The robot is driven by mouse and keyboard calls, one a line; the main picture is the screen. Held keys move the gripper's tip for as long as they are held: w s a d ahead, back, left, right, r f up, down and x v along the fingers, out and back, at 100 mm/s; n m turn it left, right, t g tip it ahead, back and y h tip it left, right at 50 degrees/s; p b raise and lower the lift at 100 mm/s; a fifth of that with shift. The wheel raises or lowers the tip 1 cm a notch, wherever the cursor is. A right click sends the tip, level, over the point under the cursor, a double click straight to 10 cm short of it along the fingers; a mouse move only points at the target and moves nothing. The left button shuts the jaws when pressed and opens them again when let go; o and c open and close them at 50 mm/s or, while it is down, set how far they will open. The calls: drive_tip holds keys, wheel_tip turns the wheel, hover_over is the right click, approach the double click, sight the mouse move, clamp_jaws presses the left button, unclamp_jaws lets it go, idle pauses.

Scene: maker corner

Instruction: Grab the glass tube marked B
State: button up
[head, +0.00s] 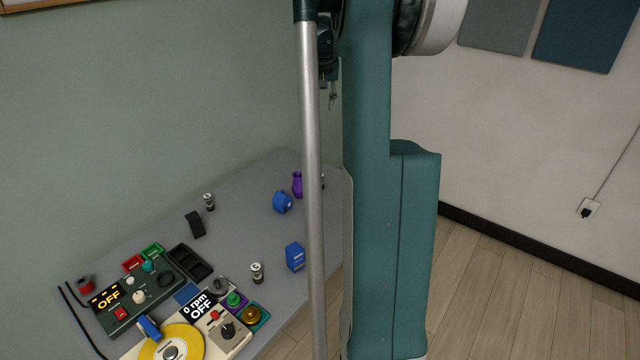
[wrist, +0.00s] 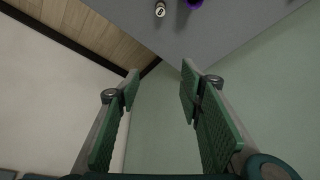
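In the head view, one small labelled tube (head: 209,201) stands near the back of the grey table and another (head: 257,271) stands nearer the front. Their label letters are too small to read for certain. In the wrist view, a small tube with a dark mark on a white label (wrist: 160,10) is at the top edge, beside a purple object; the mark looks like B or 8. My gripper (wrist: 160,74) is open and empty, well away from the table. A sliver of something beside the purple vase is mostly hidden by my arm in the head view.
The grey table (head: 240,183) also bears a purple vase (head: 297,185), two blue objects (head: 282,202) (head: 295,257), a black tray (head: 190,263), a dark green control box (head: 140,295) and a yellow-disc machine (head: 190,340). My arm covers the table's right side.

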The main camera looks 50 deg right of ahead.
hover_over(320, 181)
drive_tip(key=s+a, duration=0.1)
wheel_tip(320, 181, down, 31)
drive_tip(key=shift+s, duration=0.1)
drive_tip(key=shift+x, duration=1.25)
drive_tip(key=shift+b+x, duration=0.95)
drive_tip(key=shift+x, duration=1.65)
drive_tip(key=shift+c, duration=0.4)
drive_tip(key=c, duration=0.8)
